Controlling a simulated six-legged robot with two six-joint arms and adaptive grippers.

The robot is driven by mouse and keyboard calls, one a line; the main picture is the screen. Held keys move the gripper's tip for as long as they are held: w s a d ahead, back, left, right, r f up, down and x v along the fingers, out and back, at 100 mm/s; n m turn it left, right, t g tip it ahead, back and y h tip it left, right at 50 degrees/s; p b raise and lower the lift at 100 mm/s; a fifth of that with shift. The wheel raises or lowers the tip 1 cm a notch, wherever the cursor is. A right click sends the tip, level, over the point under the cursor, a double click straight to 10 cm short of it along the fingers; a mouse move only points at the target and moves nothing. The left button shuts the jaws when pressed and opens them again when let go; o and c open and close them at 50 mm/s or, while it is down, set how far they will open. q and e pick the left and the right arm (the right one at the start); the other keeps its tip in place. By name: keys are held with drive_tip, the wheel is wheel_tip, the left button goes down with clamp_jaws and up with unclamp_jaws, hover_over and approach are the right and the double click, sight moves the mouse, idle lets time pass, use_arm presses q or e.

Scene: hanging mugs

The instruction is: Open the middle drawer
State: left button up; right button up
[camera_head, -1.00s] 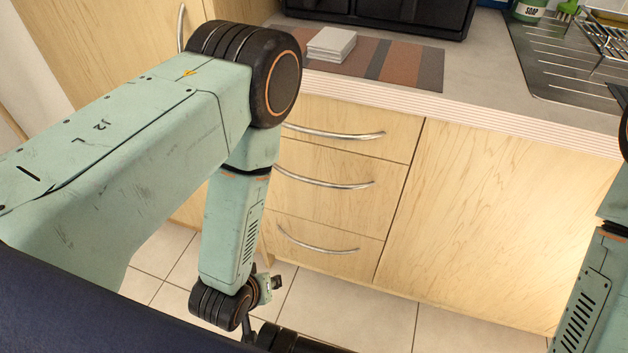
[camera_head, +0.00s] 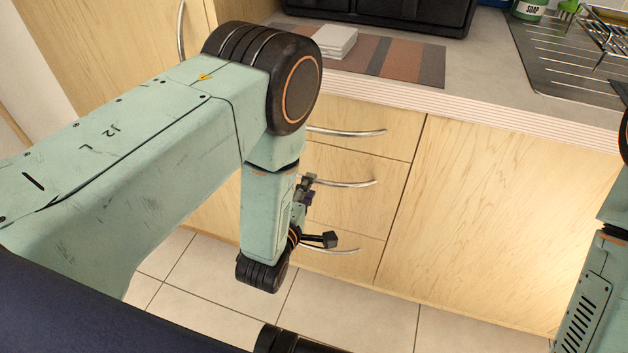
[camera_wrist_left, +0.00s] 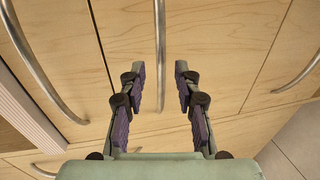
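The middle drawer (camera_head: 345,207) is a light wood front with a curved metal handle (camera_head: 350,184), and it looks closed, flush with its neighbours. My left gripper (camera_head: 304,192) is at the left end of this handle, partly hidden behind my forearm. In the left wrist view, my left gripper (camera_wrist_left: 160,78) is open, its purple-padded fingers apart. The middle handle (camera_wrist_left: 160,40) runs between the two fingertips, with a gap showing on each side. I cannot tell how deep the handle sits between the fingers. My right gripper is out of view.
The top drawer handle (camera_head: 345,132) is above and the bottom drawer handle (camera_head: 335,251) below. A plain cabinet door (camera_head: 490,210) stands to the right. The countertop (camera_head: 470,75) overhangs the drawers and holds a striped mat (camera_head: 410,62). The tiled floor in front is clear.

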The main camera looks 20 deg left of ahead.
use_arm(q)
drive_tip(key=shift+w+f+b, duration=0.25)
drive_tip(key=shift+w+b, duration=0.1)
drive_tip(key=shift+w, duration=0.8)
drive_tip(key=shift+w+f+b, duration=0.25)
drive_tip(key=shift+w+b, duration=0.05)
drive_tip(key=shift+w, duration=0.85)
clamp_jaws()
